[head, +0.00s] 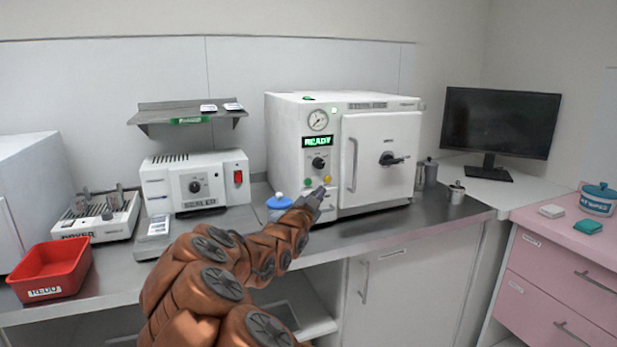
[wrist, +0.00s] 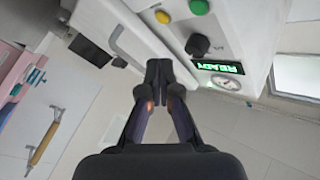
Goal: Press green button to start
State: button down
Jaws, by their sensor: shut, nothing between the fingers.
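The white autoclave (head: 292,140) stands on the counter with its door closed and a lit READY display (head: 317,141). Its green button (head: 307,182) is low on the front panel, left of a yellow button (head: 327,180) and below a black knob (head: 319,163). In the wrist view, which is turned over, the green button (wrist: 199,7) and yellow button (wrist: 162,17) show at the top. My gripper (head: 321,192) is shut and empty, its tip near the panel just below the buttons in the head view. In the wrist view the closed fingertips (wrist: 158,68) appear apart from the green button.
The sealer (head: 197,183) and a red tray (head: 50,272) are to the left. Metal cups (head: 456,193) and a monitor (head: 499,122) are to the right. A shelf (head: 187,116) hangs above the sealer.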

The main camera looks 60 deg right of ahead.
aim_at(308, 182)
jog(key=shift+w+d+p, duration=0.5)
jog(key=shift+w+p, duration=0.3)
jog(key=shift+p, duration=0.05)
jog(key=shift+w+d+p, duration=0.55)
jog(key=shift+w+p, duration=0.2)
jog(key=shift+p, duration=0.05)
jog(key=shift+w+d+p, duration=0.5)
jog(key=shift+w+p, duration=0.3)
jog(key=shift+p, duration=0.05)
jog(key=shift+w, duration=0.15)
